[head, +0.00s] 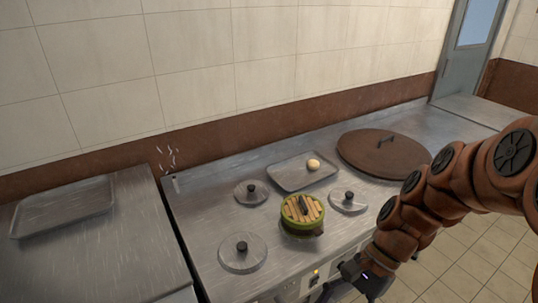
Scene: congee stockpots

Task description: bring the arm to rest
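My arm reaches in from the right edge of the head view and bends down in front of the steel range. My gripper (352,282) is dark and low at the front edge of the range, near its control panel. It is small and partly cut off by the bottom of the picture, so I cannot tell whether its fingers are open or shut. No held thing shows at it. It is apart from the green pot with a slatted wooden lid (303,211), which stands on the range to its upper left.
Several steel lids with black knobs (242,256) lie on the range. A steel tray (288,181) holds a pale round bun (313,164). A large brown round lid (375,158) lies behind my arm. An empty tray (64,208) sits on the left counter. Tiled floor (470,262) is clear at right.

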